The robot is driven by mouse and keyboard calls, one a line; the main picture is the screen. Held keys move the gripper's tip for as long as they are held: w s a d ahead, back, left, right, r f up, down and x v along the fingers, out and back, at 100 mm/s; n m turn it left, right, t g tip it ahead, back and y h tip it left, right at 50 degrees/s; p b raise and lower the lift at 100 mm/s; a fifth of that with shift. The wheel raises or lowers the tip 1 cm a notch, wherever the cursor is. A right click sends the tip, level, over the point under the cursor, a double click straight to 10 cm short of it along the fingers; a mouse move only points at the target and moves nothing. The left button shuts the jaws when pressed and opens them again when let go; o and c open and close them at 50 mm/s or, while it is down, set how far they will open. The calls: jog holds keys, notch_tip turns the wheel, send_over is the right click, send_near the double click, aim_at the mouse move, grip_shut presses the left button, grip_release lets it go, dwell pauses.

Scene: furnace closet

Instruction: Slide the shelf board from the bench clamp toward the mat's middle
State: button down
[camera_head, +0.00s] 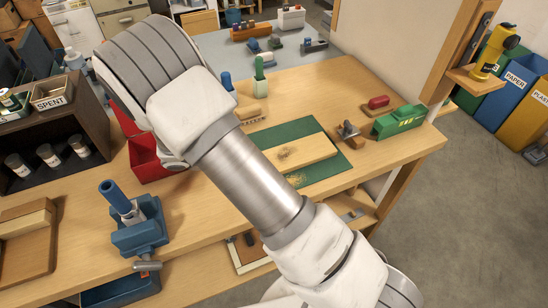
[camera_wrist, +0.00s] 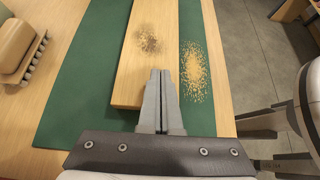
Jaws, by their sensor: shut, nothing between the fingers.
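The shelf board (camera_head: 305,152) is a flat pale plank with a dark smudge. It lies on the green mat (camera_head: 284,131), and my arm covers its left end in the head view. In the wrist view the board (camera_wrist: 150,25) runs away from me over the mat (camera_wrist: 92,70). The blue bench clamp (camera_head: 138,236) stands near the bench's front edge at left, apart from the visible part of the board. My gripper (camera_wrist: 160,74) is shut and empty, its fingertips over the board's near end; contact is unclear. It is hidden in the head view.
Sawdust (camera_wrist: 193,72) lies on the mat beside the board. A brush (camera_wrist: 20,50) is at left. A plane (camera_head: 348,134) and a green box (camera_head: 399,121) stand right of the mat. A red bin (camera_head: 140,150) and dark rack (camera_head: 50,130) are at left.

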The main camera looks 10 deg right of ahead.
jog(key=a, duration=0.4)
jog(key=s+a, duration=0.1)
jog(key=a, duration=0.1)
jog(key=shift+r, duration=0.15)
